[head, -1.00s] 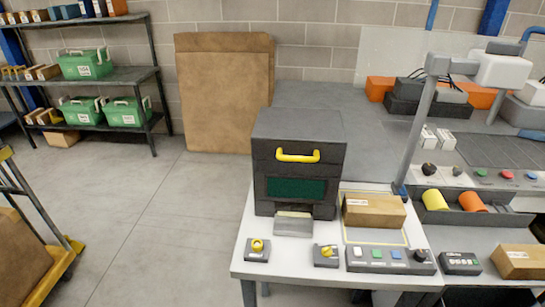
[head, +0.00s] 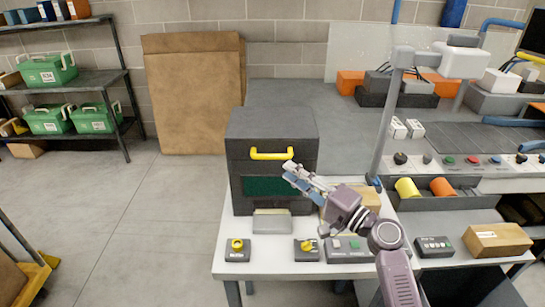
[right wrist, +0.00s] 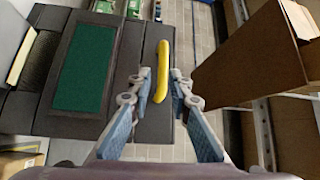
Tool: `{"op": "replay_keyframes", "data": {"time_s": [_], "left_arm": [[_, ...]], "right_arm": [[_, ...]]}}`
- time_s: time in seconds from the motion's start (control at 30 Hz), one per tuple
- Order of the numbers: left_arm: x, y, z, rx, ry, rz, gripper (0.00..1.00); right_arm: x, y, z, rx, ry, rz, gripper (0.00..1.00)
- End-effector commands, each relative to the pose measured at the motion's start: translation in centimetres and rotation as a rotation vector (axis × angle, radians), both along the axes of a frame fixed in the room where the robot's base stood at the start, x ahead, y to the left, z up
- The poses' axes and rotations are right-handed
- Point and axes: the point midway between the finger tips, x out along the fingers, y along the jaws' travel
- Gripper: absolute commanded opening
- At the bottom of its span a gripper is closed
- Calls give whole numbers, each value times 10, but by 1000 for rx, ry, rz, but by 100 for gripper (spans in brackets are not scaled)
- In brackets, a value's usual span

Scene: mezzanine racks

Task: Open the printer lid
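The printer (head: 238,190) is a dark box on the white table, with a green screen on its front. Its lid (head: 240,139) is down, and a yellow handle (head: 271,155) is on the lid's front. My right gripper (head: 289,171) is just in front of the printer, a little below and right of the handle. In the right wrist view the printer lid (right wrist: 128,50) lies ahead with the yellow handle (right wrist: 162,60). The open, empty fingers of my right gripper (right wrist: 160,78) point at the handle's near end; I cannot tell whether they touch it. My left gripper is out of view.
A cardboard box (head: 368,197) sits right of the printer, partly behind my right arm. Yellow-knobbed switch boxes (head: 237,250) stand along the front of the white table (head: 265,268). A lamp post (head: 391,115) rises at right. The floor at left is clear.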

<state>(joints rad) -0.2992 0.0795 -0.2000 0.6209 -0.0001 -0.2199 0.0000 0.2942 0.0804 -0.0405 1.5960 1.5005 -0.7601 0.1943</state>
Motion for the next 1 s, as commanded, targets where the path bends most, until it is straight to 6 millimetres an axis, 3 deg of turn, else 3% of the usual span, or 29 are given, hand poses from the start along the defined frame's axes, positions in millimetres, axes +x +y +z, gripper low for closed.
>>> {"op": "replay_keyframes", "data": {"time_s": [0.17, 0.6, 1.0], "left_arm": [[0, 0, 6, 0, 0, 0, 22], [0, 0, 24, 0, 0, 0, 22], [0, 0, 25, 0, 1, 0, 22]], "right_arm": [[12, 7, 9, 24, 0, -4, 18], [52, 48, 15, 20, 1, -3, 18], [57, 54, 14, 17, 1, -3, 18]]}}
